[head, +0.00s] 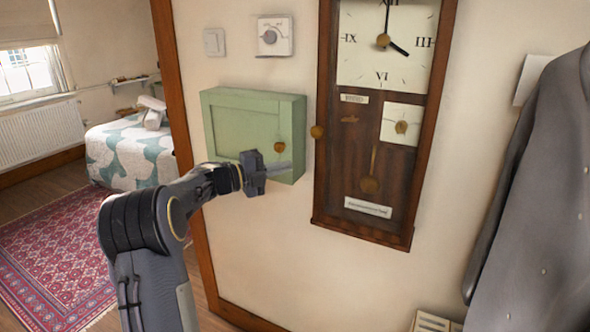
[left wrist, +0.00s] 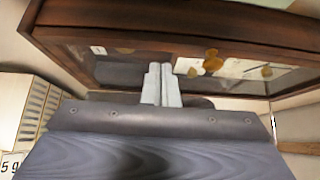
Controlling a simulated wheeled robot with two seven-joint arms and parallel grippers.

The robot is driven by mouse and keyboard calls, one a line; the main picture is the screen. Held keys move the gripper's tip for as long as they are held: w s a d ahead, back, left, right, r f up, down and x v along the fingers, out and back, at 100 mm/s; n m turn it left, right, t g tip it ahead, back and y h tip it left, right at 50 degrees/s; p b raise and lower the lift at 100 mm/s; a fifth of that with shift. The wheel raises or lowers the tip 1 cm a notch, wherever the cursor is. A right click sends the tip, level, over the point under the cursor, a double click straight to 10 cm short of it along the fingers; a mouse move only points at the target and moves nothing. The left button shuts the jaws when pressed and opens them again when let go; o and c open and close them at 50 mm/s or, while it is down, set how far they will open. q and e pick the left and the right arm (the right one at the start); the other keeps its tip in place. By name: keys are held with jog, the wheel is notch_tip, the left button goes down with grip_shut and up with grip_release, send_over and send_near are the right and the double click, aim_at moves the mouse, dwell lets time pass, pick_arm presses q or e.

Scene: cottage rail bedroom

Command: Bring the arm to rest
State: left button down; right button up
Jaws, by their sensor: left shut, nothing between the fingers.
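My left gripper (head: 281,167) is shut and empty. In the head view it is in front of the lower part of the green wall cabinet (head: 237,105), with its fingers pointing right toward the clock. I cannot tell whether it touches the cabinet. In the left wrist view the closed fingers (left wrist: 161,84) lie side by side with the wooden clock case (left wrist: 180,42) beyond them. My left arm (head: 150,230) is raised and bent at the elbow. My right gripper is in neither view.
A tall pendulum clock (head: 326,190) hangs right of the cabinet. A dial control (head: 274,36) and a switch (head: 214,41) are above. A dark coat (head: 535,190) hangs at right. A doorway frame (head: 178,100) opens left onto a bed (head: 130,150) and red rug (head: 60,240).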

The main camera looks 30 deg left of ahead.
pick_arm(q)
jog(key=s+a+r+n+t+y, duration=0.1)
jog(key=s+r+n+y, duration=0.3)
jog(key=n+y, duration=0.3)
jog(key=s+r+n+t+y, duration=0.2)
jog(key=s+r+n+y, duration=0.25)
jog(key=n, duration=0.55)
jog(key=s+d+f+n+g+h, duration=0.3)
jog(key=s+d+f+g, duration=0.3)
jog(key=s+d+f, duration=0.5)
jog(key=s+d+f+n+g+h, duration=0.3)
jog(key=s+d+f+n+g, duration=0.2)
jog(key=s+d+f, duration=0.7)
jog(key=s+d+g, duration=0.1)
jog(key=s+d, duration=0.1)
jog(key=s, duration=0.2)
jog(key=shift+s+f+n+g, duration=0.2)
jog(key=shift+s+n+g, duration=0.1)
jog(key=shift+s+n, duration=0.1)
